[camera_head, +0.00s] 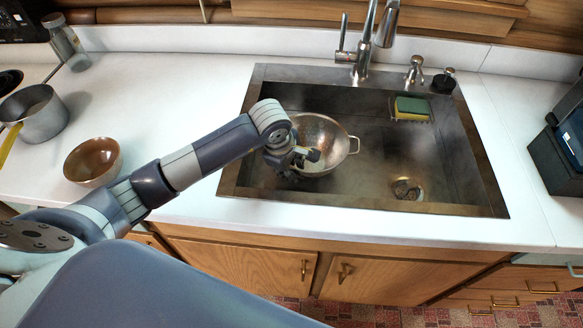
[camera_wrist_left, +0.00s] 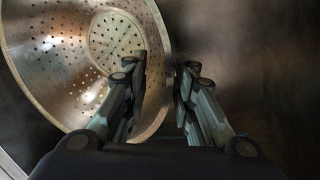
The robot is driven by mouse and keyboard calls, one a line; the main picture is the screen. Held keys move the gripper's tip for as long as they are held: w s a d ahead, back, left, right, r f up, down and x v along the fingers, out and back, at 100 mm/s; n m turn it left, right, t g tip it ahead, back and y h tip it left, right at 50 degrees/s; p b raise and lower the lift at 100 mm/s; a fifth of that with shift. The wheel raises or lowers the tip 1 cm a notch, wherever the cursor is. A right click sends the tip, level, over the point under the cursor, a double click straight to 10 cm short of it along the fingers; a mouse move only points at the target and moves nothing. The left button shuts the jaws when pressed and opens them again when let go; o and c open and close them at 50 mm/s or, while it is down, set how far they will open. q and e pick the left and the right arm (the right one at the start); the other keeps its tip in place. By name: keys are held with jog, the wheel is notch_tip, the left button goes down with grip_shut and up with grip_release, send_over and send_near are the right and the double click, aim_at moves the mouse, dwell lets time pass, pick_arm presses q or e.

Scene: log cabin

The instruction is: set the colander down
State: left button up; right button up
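The colander (camera_head: 327,134) is a metal bowl with many small holes and a loop handle on its right. It is in the left half of the sink basin, its opening facing up. I cannot tell whether its underside touches the basin floor. My left gripper (camera_head: 301,165) is at its near left rim. In the left wrist view, the fingers (camera_wrist_left: 162,82) stand apart, one over the inside of the colander (camera_wrist_left: 60,60) and one outside its rim. A gap shows between them. My right gripper is not in view.
The steel sink (camera_head: 460,165) has a drain at right, a sponge (camera_head: 411,108) on its back wall and a faucet (camera_head: 366,40) behind. A brown bowl (camera_head: 92,160) and a pot (camera_head: 36,112) are on the left. The right basin is mostly clear.

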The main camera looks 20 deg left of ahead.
pick_arm(q)
jog(key=b+v, duration=0.1)
jog(key=v, duration=1)
jog(key=shift+r, duration=0.1)
